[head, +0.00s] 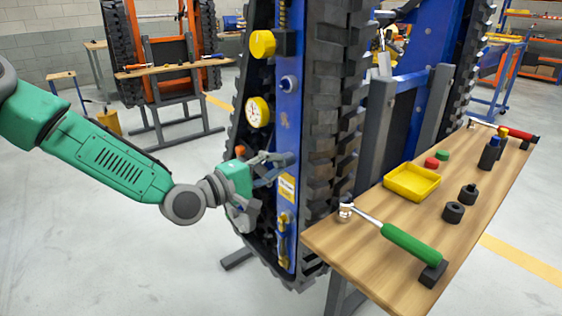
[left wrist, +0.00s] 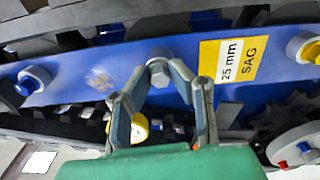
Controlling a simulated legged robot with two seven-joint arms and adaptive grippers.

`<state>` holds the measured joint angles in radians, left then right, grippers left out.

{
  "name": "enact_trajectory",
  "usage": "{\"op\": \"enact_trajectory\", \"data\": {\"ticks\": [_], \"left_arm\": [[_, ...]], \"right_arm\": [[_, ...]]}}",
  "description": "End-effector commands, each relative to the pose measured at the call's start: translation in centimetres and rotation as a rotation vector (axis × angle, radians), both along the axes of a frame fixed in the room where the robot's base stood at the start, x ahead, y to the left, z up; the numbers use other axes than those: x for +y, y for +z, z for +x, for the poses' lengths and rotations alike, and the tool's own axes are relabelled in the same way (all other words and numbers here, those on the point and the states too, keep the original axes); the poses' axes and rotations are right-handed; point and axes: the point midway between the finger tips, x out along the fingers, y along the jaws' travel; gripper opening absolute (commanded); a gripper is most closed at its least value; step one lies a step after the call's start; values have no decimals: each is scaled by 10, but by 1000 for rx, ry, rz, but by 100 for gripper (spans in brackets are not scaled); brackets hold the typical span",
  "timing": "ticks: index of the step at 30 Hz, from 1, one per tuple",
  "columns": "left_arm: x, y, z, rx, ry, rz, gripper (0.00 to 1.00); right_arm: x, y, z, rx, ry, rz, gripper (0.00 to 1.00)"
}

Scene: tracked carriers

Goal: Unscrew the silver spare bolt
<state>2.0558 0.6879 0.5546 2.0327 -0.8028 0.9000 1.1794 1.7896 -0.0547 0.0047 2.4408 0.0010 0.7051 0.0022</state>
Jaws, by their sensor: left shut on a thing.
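The silver bolt (left wrist: 158,72) is a hex head with a washer on the blue side plate (left wrist: 80,75) of the tracked carrier. It sits between the fingertips of my left gripper (left wrist: 160,70), which is shut on it. In the head view my left gripper (head: 276,165) reaches the blue plate just above a yellow-and-white label, and its fingers largely hide the bolt. Whether the bolt has come out of the plate at all cannot be told. My right gripper is not in view.
A blue-centred fitting (head: 288,83), a gauge (head: 258,112) and a yellow knob (head: 263,43) sit above my gripper. The rubber track (head: 335,120) stands close to the right. A wooden bench (head: 330,238) holds a yellow tray (head: 411,182) and a green-handled tool (head: 410,243).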

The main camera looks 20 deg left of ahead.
Motion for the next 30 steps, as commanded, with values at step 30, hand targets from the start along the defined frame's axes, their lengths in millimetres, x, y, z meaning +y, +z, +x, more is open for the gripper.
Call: {"op": "enact_trajectory", "data": {"ticks": [30], "left_arm": [[4,-5,2,511,10,-744,0]], "right_arm": [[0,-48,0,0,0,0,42]]}}
